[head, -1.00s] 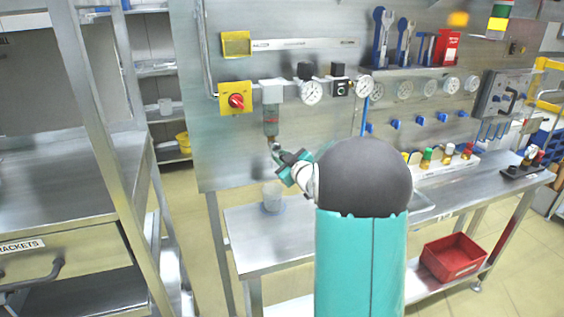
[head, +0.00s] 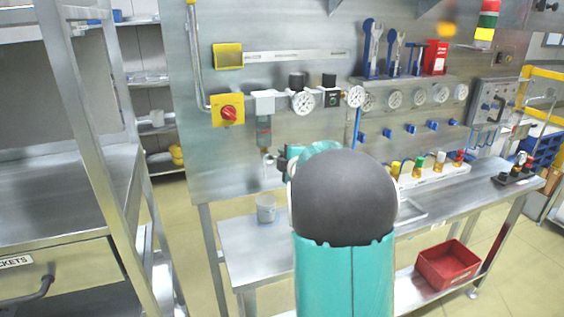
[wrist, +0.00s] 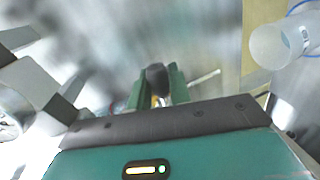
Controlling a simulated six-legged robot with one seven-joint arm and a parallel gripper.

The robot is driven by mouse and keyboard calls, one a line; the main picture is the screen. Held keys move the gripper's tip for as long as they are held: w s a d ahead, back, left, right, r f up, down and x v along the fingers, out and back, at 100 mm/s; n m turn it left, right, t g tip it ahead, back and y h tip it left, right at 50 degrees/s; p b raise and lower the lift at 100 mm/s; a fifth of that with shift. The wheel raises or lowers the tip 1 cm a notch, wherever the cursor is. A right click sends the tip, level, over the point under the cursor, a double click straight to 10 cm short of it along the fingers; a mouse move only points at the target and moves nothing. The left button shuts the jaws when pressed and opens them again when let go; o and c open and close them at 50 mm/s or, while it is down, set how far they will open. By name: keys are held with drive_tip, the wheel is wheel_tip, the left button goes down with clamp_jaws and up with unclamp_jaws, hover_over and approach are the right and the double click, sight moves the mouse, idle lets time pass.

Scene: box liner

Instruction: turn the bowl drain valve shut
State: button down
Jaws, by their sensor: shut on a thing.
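The filter bowl (head: 263,134) hangs under a grey filter unit (head: 264,103) on the steel panel. The drain valve (head: 268,158) is a small pale fitting below the bowl. My gripper (head: 283,163) is at the valve, largely hidden behind my dark, rounded arm joint. In the wrist view my gripper (wrist: 157,88) has its two green fingers closed on a dark rounded knob (wrist: 156,77), apparently the valve's handle. Its exact turn angle cannot be told. A clear cup (head: 265,208) stands on the bench below the bowl; it also shows in the wrist view (wrist: 276,46).
A red rotary switch on a yellow plate (head: 228,113) is left of the filter. A pressure gauge (head: 303,102) is to its right. The steel bench (head: 240,246) runs below, with a red bin (head: 449,263) on its lower shelf. A steel rack (head: 85,120) stands at left.

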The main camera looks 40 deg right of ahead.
drive_tip(key=shift+r+n+h, duration=0.3)
drive_tip(key=shift+r+n, duration=0.1)
drive_tip(key=shift+n, duration=0.3)
drive_tip(key=c, duration=1.3)
unclamp_jaws()
drive_tip(key=shift+c, duration=0.2)
drive_tip(key=v, duration=1.4)
drive_tip(key=shift+r, duration=0.2)
drive_tip(key=shift+w, duration=0.1)
